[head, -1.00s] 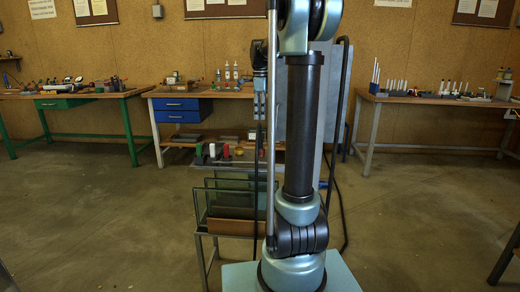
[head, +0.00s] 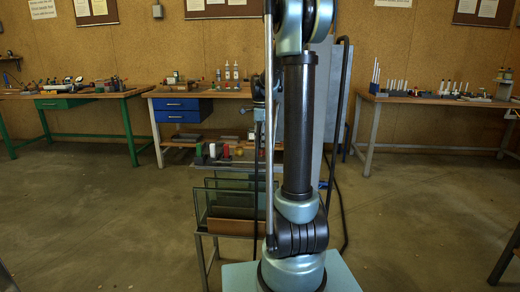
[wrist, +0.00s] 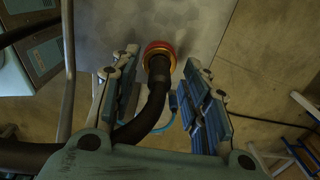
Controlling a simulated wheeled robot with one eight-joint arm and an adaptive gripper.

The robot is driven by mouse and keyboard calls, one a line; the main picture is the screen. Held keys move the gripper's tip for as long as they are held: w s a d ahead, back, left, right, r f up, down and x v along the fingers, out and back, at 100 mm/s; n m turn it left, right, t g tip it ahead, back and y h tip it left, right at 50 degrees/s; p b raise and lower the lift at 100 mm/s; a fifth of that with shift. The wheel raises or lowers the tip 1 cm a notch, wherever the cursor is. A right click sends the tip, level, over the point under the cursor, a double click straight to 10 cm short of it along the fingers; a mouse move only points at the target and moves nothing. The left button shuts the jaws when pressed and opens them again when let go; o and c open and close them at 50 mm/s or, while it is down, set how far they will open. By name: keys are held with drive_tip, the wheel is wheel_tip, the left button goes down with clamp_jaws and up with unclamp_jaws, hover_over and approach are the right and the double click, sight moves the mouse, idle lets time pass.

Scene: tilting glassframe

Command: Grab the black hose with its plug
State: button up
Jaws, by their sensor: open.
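In the wrist view the black hose (wrist: 152,112) rises from the lower left and ends in a plug (wrist: 159,50) with a red and gold collar. My gripper (wrist: 160,62) is open, with one blue-padded finger on each side of the hose and plug. Gaps show between the hose and both fingers, so it holds nothing. The plug is near fingertip level, in front of a grey panel. In the head view my gripper (head: 258,112) is mostly hidden behind my arm, and the plug cannot be made out.
A grey upright panel (head: 325,110) stands behind my arm. A rack with glass panes (head: 225,200) stands left of my arm. Workbenches (head: 205,92) with tools line the back wall. A thin blue cable (wrist: 172,122) lies close to the right finger. Floor (head: 110,215) is clear at left.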

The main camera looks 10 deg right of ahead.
drive_tip(key=shift+f, duration=0.85)
clamp_jaws()
drive_tip(key=shift+r, duration=0.1)
